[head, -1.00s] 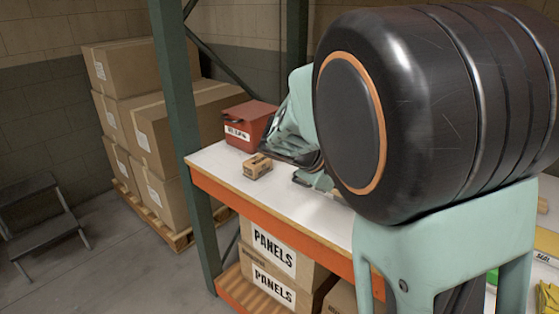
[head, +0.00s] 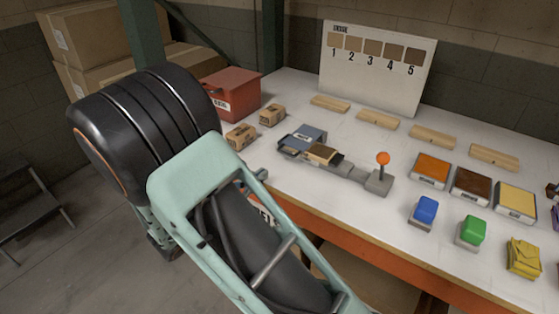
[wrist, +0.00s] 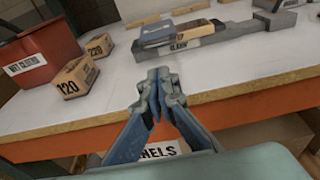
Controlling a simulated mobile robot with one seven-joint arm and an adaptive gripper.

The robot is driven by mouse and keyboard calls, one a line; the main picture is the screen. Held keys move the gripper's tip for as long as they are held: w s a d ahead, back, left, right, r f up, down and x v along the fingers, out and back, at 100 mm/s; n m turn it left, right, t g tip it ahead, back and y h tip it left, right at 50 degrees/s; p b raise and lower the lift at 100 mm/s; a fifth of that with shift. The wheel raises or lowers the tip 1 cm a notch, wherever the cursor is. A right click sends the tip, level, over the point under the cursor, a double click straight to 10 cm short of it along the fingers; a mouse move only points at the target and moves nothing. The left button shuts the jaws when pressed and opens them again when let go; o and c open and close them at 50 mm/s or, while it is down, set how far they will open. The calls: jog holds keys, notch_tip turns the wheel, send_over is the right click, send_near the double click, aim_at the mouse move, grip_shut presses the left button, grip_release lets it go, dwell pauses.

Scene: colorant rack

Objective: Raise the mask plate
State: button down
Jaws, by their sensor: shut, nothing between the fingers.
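A grey device (head: 350,172) lies on the white bench top in the head view. It has an upright lever with an orange ball knob (head: 383,158) at its right end. A blue-grey plate (head: 306,136) with a white label lies at its left end, beside a tan block (head: 322,153); I take this to be the mask plate, and it looks lowered. The wrist view shows the device's labelled part (wrist: 180,43) beyond my fingers. My gripper (wrist: 158,76) is shut and empty, apart from the device, near the bench's front edge. My arm mostly hides it in the head view.
A red bin (head: 232,96) and two small cartons (head: 241,136) stand left of the device. A numbered sample board (head: 378,70) stands behind, with several wooden strips before it. Colour pads and blue, green (head: 473,231) and yellow blocks fill the right side. The orange bench edge (wrist: 235,108) runs below.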

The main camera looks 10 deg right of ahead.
aim_at(281, 170)
jog(key=shift+d, duration=0.1)
jog(key=x, duration=1)
